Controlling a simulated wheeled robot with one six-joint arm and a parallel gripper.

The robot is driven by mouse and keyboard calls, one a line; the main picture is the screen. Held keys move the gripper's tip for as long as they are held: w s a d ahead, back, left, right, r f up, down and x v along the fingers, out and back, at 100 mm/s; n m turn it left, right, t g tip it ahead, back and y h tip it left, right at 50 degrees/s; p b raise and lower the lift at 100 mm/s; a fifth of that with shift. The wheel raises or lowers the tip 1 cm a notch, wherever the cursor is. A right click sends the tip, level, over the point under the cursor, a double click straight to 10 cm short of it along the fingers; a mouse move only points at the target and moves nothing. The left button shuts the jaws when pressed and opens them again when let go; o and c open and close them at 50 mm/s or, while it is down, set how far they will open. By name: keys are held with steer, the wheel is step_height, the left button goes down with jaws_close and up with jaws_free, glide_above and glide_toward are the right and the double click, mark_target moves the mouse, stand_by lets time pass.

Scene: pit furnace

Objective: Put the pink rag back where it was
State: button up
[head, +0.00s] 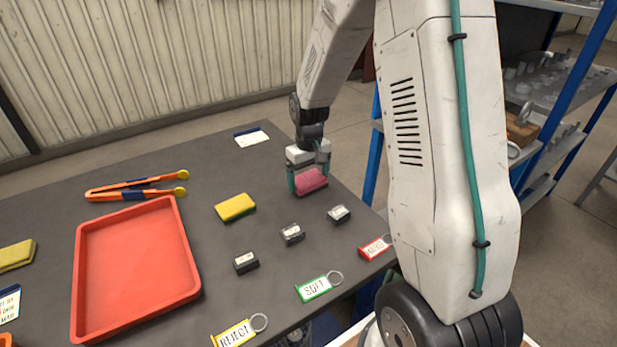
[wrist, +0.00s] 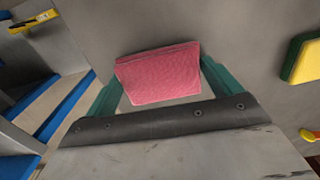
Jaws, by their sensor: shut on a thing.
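The pink rag (head: 311,181) is a folded pad in my gripper (head: 308,180), over the far right part of the dark grey table (head: 190,175). In the wrist view the rag (wrist: 158,74) fills the gap between the two green fingers of my gripper (wrist: 158,82). The fingers are shut on its two ends. I cannot tell whether its underside touches the table.
A yellow sponge (head: 235,207) lies left of the rag. Small dark blocks (head: 292,234) and key tags (head: 318,287) lie nearer. A red tray (head: 135,270) and orange tongs (head: 137,187) are at left. Bare table surrounds the rag.

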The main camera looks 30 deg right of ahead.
mark_target(309, 180)
steer(key=shift+f, duration=0.15)
steer(key=o, duration=0.7)
step_height(309, 180, up, 12)
steer(key=s+a+r, duration=0.5)
steer(key=s+r, duration=0.2)
steer(key=shift+t, duration=0.6)
steer(key=s+a+r, duration=0.1)
steer(key=s+a, duration=0.1)
steer(key=s, duration=0.5)
steer(key=s+a+r, duration=0.1)
steer(key=s+a, duration=0.1)
steer(key=s, duration=0.6)
steer(key=s+a+r, duration=0.1)
steer(key=s+a, duration=0.1)
steer(key=s, duration=0.5)
steer(key=shift+s+a+r, duration=0.2)
steer(key=shift+a+r, duration=0.05)
steer(key=shift+r, duration=0.05)
